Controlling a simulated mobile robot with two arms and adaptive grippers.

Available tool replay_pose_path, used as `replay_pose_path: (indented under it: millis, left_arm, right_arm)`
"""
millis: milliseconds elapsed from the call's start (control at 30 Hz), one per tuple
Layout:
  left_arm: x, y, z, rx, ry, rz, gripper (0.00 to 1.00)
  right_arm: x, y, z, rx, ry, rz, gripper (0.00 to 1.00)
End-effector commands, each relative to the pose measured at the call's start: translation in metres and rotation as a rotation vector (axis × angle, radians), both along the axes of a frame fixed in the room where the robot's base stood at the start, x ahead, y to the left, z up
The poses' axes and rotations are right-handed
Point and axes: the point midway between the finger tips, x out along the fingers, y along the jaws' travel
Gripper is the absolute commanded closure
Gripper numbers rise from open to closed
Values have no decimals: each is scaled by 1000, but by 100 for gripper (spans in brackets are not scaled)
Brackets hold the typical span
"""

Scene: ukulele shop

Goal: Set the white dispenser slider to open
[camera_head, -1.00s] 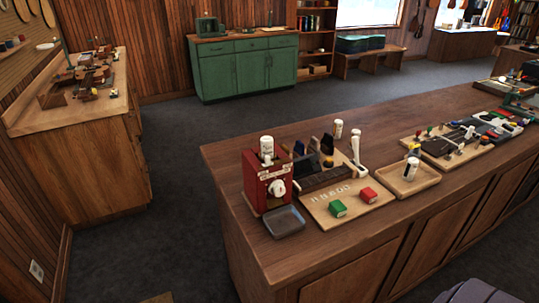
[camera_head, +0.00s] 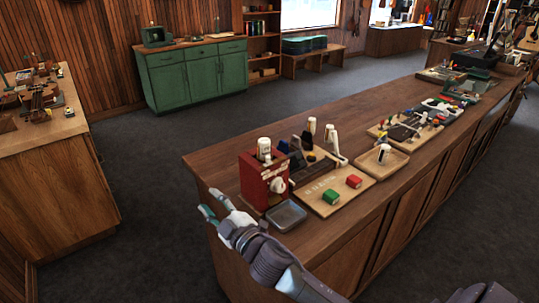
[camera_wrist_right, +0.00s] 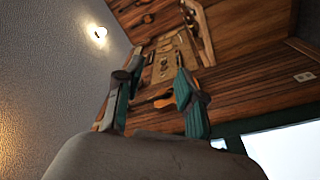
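A red dispenser box (camera_head: 256,181) stands at the near left end of the wooden counter. A round white knob (camera_head: 278,185) sits on its front, and a white bottle (camera_head: 264,149) stands upright on top. I cannot make out a separate slider or its setting. My right gripper (camera_head: 214,204) is beside the counter's left end, left of and in front of the dispenser, apart from it. Its two fingers also show in the right wrist view (camera_wrist_right: 156,88), spread and with nothing between them. My left gripper is not in view.
A grey tray (camera_head: 286,215) lies in front of the dispenser. Open floor lies left of the counter (camera_head: 215,172).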

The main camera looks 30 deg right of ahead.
Motion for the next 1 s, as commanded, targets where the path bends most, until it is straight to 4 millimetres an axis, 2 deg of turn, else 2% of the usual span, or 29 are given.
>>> replay_pose_path:
  millis: [33, 100, 200, 300, 367, 467, 567, 600, 700, 800, 900, 1000]
  left_arm:
    - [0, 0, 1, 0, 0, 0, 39]
    - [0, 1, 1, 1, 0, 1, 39]
    - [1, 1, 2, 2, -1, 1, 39]
    - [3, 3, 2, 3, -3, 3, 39]
    - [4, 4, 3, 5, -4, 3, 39]
    - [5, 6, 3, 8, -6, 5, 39]
    - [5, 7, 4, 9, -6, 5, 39]
    - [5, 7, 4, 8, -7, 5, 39]
    - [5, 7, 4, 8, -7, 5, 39]
    - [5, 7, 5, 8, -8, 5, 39]
    - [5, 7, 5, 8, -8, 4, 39]
    - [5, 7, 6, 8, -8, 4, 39]
  right_arm:
    - [11, 14, 44, -97, -144, 86, 61]
    - [13, 42, 95, -257, -337, 233, 61]
    - [4, 79, 141, -539, -561, 461, 61]
    - [-8, 98, 154, -865, -687, 688, 61]
    - [-10, 95, 150, -1076, -703, 815, 61]
    - [-6, 61, 139, -1429, -621, 996, 61]
    - [3, -5, 137, -1741, -404, 1119, 61]
    - [4, -35, 141, -1839, -294, 1147, 61]
    - [0, -105, 157, -2002, -11, 1182, 61]
    - [-11, -156, 174, -2074, 214, 1186, 61]
    - [-20, -182, 184, -2094, 342, 1183, 61]
    - [-22, -190, 184, -2098, 385, 1184, 61]
